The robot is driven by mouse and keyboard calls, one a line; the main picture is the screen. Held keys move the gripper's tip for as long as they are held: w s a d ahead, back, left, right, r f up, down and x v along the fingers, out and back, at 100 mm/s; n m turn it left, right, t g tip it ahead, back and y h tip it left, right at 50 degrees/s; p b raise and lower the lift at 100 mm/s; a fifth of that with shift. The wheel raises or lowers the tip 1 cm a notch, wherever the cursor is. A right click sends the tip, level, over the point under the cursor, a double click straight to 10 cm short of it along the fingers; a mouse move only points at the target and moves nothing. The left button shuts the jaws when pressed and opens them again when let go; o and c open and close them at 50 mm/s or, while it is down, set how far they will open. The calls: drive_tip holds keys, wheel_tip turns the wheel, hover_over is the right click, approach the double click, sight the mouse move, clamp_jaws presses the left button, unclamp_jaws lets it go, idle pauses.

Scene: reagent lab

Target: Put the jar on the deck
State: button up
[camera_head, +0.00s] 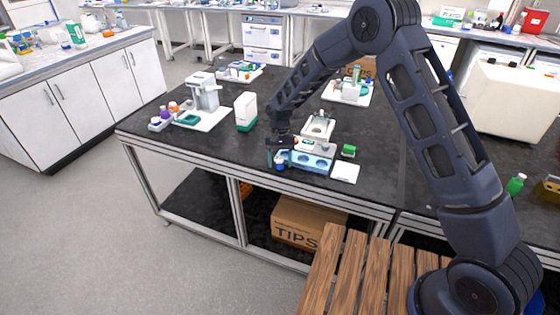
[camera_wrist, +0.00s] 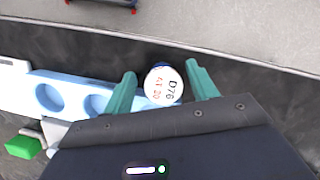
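The jar (camera_head: 280,163) is small and blue with a white cap, near the front edge of the dark bench. My gripper (camera_head: 280,149) is over the jar, pointing down. In the wrist view its two green fingers (camera_wrist: 160,70) stand either side of the lid with gaps showing, so it is open. A light-blue block with round wells (camera_head: 312,162) is just right of the jar; it also shows in the wrist view (camera_wrist: 70,97). I cannot tell which surface is the deck.
A white square plate (camera_head: 345,173) and a green item (camera_head: 348,151) lie right of the block. A white tray (camera_head: 318,127) is behind it. A white-and-green box (camera_head: 246,110) and a white instrument (camera_head: 204,98) stand to the left. The bench's front edge is close to the jar.

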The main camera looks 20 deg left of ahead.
drive_tip(key=v, duration=1.2)
drive_tip(key=shift+r, duration=0.15)
drive_tip(key=w+d+r+m+t+y, duration=0.1)
drive_tip(key=w+d+r, duration=0.2)
drive_tip(key=d+r, duration=0.75)
drive_tip(key=w+d+r+t+y, duration=0.1)
drive_tip(key=w+d+r, duration=0.45)
drive_tip(key=d, duration=0.75)
drive_tip(key=s+d+r+m+t, duration=0.1)
drive_tip(key=s+d+r, duration=0.3)
drive_tip(key=d, duration=0.5)
drive_tip(key=s+d+r+m+t, duration=0.1)
drive_tip(key=s+d+r, duration=0.1)
drive_tip(key=d+r, duration=0.5)
drive_tip(key=s+d+f+m+t, duration=0.1)
drive_tip(key=s+d+f+t, duration=0.1)
drive_tip(key=s+d, duration=1.6)
drive_tip(key=d+t, duration=0.1)
drive_tip(key=d, duration=0.3)
drive_tip(key=shift+s+f+m+h, duration=0.25)
drive_tip(key=shift+s+m+h, duration=0.05)
drive_tip(key=shift+s+h, duration=0.1)
